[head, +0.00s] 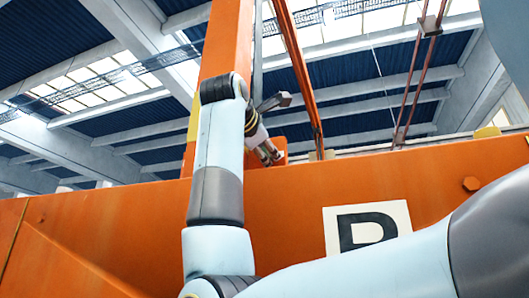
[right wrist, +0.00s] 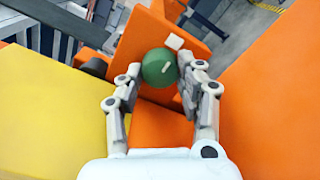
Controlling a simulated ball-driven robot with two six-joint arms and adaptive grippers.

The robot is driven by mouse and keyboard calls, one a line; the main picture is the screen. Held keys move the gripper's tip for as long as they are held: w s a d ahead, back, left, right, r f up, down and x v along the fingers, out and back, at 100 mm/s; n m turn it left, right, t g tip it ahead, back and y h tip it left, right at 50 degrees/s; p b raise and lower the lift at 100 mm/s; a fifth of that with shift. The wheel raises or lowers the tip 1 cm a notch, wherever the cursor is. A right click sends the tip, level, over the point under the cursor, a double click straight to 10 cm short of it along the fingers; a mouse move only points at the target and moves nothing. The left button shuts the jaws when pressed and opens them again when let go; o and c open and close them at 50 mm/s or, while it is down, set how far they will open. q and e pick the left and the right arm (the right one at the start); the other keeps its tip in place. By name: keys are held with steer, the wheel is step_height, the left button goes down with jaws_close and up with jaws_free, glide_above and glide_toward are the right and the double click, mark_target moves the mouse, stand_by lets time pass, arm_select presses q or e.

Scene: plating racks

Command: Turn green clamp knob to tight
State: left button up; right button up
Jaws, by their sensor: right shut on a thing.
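In the head view, my right gripper (head: 268,152) is by an orange upright, and I cannot make out the knob there. My left gripper is not in view.
A large orange beam (head: 100,225) with a white sign (head: 367,228) marked in black crosses the head view. An orange post (head: 228,45) rises behind my arm. In the right wrist view, a yellow block (right wrist: 50,110) is at left and an orange block (right wrist: 275,95) at right.

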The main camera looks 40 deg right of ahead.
steer(key=o, duration=1.2)
steer(key=shift+c, duration=0.2)
steer(key=shift+a, duration=0.25)
steer(key=v, duration=0.6)
steer(key=shift+s+a, duration=0.2)
steer(key=shift+a, duration=0.1)
steer(key=shift+s+a, duration=0.15)
steer(key=shift+f, duration=0.15)
